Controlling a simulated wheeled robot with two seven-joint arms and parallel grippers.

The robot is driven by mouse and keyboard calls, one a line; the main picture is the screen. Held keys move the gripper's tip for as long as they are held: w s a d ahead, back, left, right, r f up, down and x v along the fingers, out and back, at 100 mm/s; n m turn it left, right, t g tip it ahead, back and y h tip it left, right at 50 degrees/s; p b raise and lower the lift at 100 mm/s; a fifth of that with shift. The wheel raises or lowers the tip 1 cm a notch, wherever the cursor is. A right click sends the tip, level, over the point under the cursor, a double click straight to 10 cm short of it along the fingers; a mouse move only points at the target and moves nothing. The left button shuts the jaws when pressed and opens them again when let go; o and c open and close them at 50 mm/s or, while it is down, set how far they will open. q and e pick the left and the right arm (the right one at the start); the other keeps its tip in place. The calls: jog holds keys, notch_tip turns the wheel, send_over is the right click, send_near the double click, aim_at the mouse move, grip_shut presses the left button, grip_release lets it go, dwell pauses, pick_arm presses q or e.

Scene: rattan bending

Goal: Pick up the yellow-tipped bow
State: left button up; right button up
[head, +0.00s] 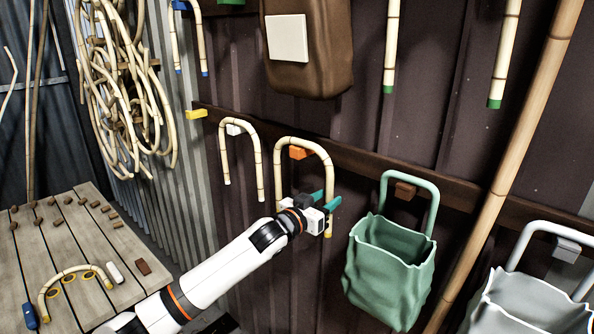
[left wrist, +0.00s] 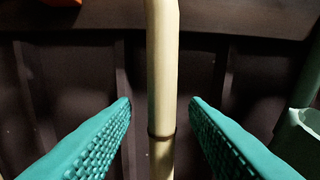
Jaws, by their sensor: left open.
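The yellow-tipped bow (head: 278,175) is a pale bent cane hanging upside-down-U fashion on an orange peg (head: 300,153) on the dark wall rail. A yellow tip shows at the lower end of its right leg; its left leg's lower end is hidden behind my arm. My left gripper (head: 325,201) is at the right leg, above that tip. In the left wrist view the cane (left wrist: 161,60) runs upright between the two open teal fingers (left wrist: 160,103), with a gap on each side. My right gripper is not in view.
Another bow (head: 223,155) hangs left on a white peg. A green bag (head: 388,275) hangs close at right, and a grey one (head: 530,305) farther right. A long pole (head: 500,180) leans across. A wooden table (head: 60,235) with a bow (head: 77,268) stands at lower left.

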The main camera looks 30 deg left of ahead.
pick_arm(q)
jog(key=shift+w+d, duration=0.35)
jog(key=shift+w, duration=0.45)
jog(key=shift+s+a, duration=0.15)
jog(key=shift+c, duration=1.1)
grip_shut()
